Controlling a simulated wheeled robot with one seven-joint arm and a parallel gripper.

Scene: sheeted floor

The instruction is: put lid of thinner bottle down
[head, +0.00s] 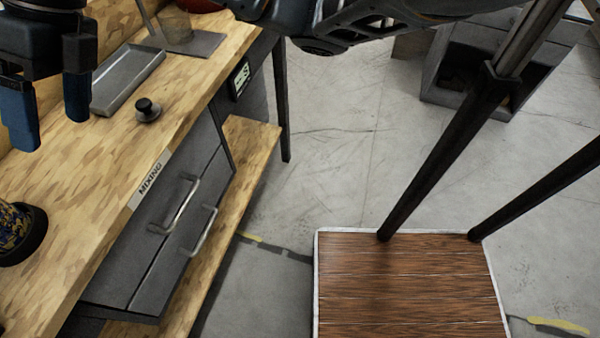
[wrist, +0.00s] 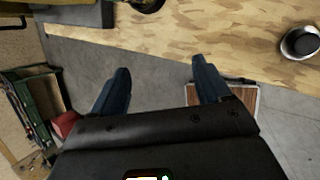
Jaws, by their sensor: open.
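A small lid (head: 148,110) with a black knob and a metallic rim rests knob-up on the wooden workbench, just right of a grey tray. A round silver and dark piece at the right of the wrist view (wrist: 301,43) looks like the same lid. My gripper (head: 48,112) shows at the upper left of the head view, its blue fingers apart and empty, left of the lid. In the wrist view the fingers (wrist: 161,85) are also spread with nothing between them. No thinner bottle can be identified for certain.
The workbench (head: 85,200) has a grey tray (head: 128,76) at the back and a blue-and-yellow patterned container (head: 14,226) at the left edge. Drawers with handles (head: 182,205) face the floor. A wooden-topped platform (head: 410,290) stands on the open concrete floor.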

